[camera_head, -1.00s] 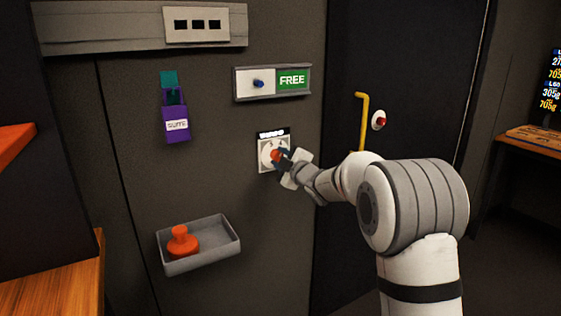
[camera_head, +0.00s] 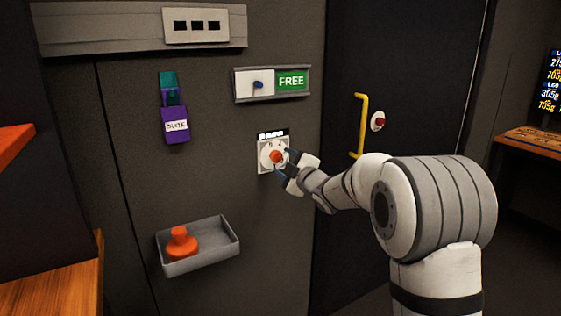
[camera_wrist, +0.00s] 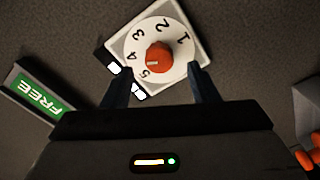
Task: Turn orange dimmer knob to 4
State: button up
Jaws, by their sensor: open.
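The orange dimmer knob (camera_head: 276,157) sits on a white numbered dial plate (camera_head: 264,166) on the grey panel. In the wrist view the knob (camera_wrist: 159,57) is at the centre of the dial (camera_wrist: 178,66), which carries the numbers 1 to 5. Its pale mark faces the side of 4 and 5; I cannot tell exactly which number it meets. My gripper (camera_head: 284,162) is open just off the knob, to its right in the head view. In the wrist view its dark fingers (camera_wrist: 160,78) are spread below the knob, apart from it and empty.
A FREE slider panel (camera_head: 243,84) is above the dial. A purple labelled holder (camera_head: 176,126) hangs to the left. A grey tray (camera_head: 210,256) with an orange piece (camera_head: 181,242) is at lower left.

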jog(key=v, duration=0.4)
jog(key=shift+s+d, duration=0.1)
jog(key=s+d+r+m+g+h+p, duration=0.45)
jog(key=s+d+m+h+p, duration=0.6)
jog(key=s+d, duration=0.4)
jog(key=s+d+m+g+p, duration=0.3)
jog(key=s+m+g+p, duration=0.3)
jog(key=s, duration=2)
jog(key=shift+d+f+m+g+p, duration=0.2)
jog(key=shift+f+m+g+p, duration=0.1)
jog(key=shift+m+g, duration=0.75)
